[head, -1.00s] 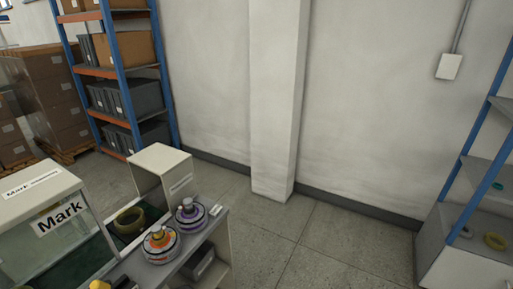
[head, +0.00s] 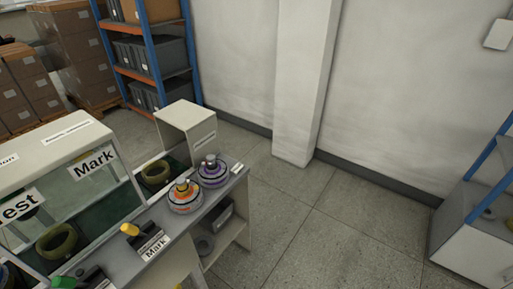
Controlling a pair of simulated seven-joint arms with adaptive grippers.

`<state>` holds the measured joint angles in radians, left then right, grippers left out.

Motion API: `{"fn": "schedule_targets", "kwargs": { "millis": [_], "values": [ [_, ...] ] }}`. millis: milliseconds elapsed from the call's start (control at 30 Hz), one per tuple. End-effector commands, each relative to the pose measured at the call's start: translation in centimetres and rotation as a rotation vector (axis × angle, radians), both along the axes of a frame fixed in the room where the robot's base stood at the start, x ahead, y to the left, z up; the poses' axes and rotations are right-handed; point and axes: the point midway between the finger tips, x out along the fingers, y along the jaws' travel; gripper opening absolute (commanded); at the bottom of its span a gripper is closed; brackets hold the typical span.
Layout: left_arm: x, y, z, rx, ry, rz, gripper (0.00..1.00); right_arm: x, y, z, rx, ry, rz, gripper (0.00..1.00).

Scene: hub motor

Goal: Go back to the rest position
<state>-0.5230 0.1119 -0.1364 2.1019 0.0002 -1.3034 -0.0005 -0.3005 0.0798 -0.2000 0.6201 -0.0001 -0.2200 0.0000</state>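Neither of my grippers shows in the head view, so their state and what they hold are hidden. Two hub motors stand side by side on the grey workbench (head: 222,188). One motor has orange markings (head: 184,198) and the other, farther back and right, has purple markings (head: 212,172). Both have a yellow and grey part on top.
A glass-fronted station (head: 72,160) labelled Mark stands at left with olive rings inside. A smaller white housing (head: 188,122) stands behind the motors. A blue-framed shelf (head: 190,50) stands behind, another shelf (head: 478,205) at right. The floor (head: 325,230) between is clear.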

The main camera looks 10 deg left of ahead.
Motion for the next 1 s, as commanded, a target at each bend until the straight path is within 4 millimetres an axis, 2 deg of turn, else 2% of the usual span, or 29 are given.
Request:
{"fn": "schedule_targets", "kwargs": {
  "millis": [33, 100, 267, 500, 700, 800, 1000],
  "values": [
    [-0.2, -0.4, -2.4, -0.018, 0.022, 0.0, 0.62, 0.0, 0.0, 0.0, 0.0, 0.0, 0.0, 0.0],
    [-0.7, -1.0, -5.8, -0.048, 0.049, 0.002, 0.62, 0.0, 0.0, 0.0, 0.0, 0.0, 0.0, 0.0],
    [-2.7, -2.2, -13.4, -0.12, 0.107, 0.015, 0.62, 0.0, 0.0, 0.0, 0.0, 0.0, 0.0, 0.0],
    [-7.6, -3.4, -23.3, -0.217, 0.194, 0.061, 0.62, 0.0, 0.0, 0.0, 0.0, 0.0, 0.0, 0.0],
    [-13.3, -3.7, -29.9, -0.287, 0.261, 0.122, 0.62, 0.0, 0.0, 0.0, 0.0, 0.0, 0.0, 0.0],
    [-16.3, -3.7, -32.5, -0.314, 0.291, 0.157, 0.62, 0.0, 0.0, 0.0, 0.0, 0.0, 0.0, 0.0],
    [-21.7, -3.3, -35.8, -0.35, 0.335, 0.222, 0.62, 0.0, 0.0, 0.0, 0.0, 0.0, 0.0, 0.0]
  ]
}}
